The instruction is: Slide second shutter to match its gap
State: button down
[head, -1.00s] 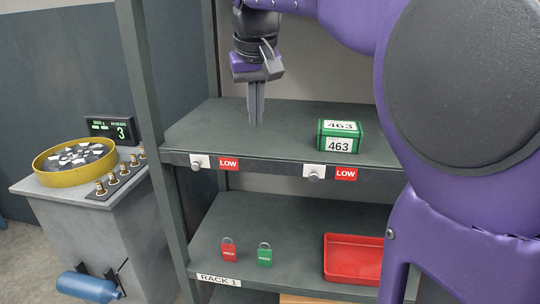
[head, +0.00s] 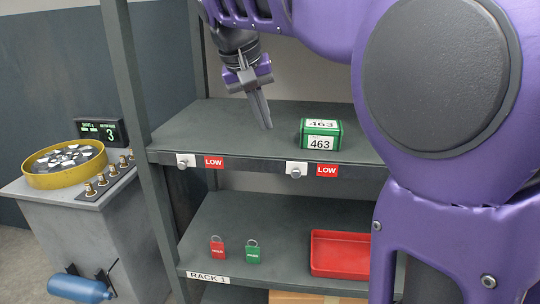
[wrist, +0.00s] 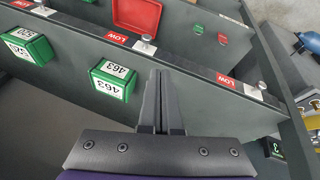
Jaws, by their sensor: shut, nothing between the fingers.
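On the upper shelf's front edge, a white plate with a round knob (head: 183,166) sits beside a red LOW label (head: 214,162). Further right, a second white plate and knob (head: 296,170) sits beside another LOW label (head: 327,170). Both knobs also show in the wrist view, one nearer the middle (wrist: 145,45) and one to the right (wrist: 258,92). A green box marked 463 (head: 321,134) stands on that shelf, behind the second plate. My gripper (head: 268,126) is shut and empty, tilted above the shelf left of the box. It touches neither knob.
The lower shelf holds a red padlock (head: 217,251), a green padlock (head: 252,253) and a red tray (head: 340,254). A grey stand with a yellow-rimmed dial (head: 64,164) is at left. The wrist view shows another green box (wrist: 28,47). A rack post (head: 132,100) stands left of my gripper.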

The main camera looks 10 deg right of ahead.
jog(key=b, duration=0.2)
send_near(288, 162)
notch_tip(288, 162, down, 4)
jog(key=a, duration=0.1)
jog(key=shift+s+d+f+b, duration=0.15)
jog(key=shift+d+f, duration=0.3)
jog(key=shift+f, duration=0.1)
jog(key=shift+s+d+f+b, duration=0.15)
jog(key=shift+d+f, duration=0.3)
jog(key=shift+f, duration=0.05)
jog(key=shift+d+f, duration=0.45)
jog(key=shift+d, duration=0.1)
jog(key=s+d, duration=0.1)
jog(key=d, duration=0.4)
jog(key=s+d, duration=0.1)
jog(key=d, duration=0.1)
jog(key=shift+s+d, duration=0.3)
jog(key=shift+d, duration=0.05)
jog(key=shift+r, duration=0.1)
